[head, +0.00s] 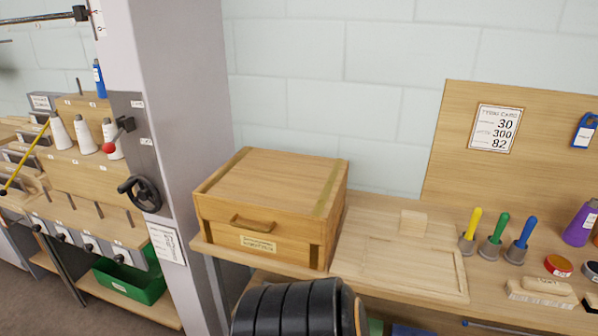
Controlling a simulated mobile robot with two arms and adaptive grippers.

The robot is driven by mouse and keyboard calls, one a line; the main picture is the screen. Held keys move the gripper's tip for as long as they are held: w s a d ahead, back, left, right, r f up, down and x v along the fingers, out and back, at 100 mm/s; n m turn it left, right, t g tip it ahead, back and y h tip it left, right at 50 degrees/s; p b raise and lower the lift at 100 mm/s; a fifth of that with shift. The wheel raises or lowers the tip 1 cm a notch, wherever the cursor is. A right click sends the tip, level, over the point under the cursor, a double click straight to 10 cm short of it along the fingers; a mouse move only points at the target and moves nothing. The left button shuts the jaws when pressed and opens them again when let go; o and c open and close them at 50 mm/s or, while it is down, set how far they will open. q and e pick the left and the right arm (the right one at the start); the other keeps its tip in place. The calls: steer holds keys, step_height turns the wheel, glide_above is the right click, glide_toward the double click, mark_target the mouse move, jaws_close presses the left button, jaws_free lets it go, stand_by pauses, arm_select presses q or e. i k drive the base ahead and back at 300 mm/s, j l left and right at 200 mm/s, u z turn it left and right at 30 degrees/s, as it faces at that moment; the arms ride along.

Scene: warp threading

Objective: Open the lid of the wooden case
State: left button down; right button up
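The wooden case (285,237) sits on the wooden bench, left of centre in the head view. It has a small wooden handle (253,224) and a label plate on its front. Its lid (270,178) lies flat on top and is shut. A strap-like strip runs across the lid near each side. Neither of my grippers is in view.
A light wooden tray board (400,265) lies right of the case. Colored-handled tools (493,240) stand beyond it. A grey post (180,120) with a black handwheel (140,193) rises left of the case. A black ribbed object (290,310), unclear what, is at the bottom front.

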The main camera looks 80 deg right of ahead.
mark_target(298, 197)
steer(key=z, duration=2.15)
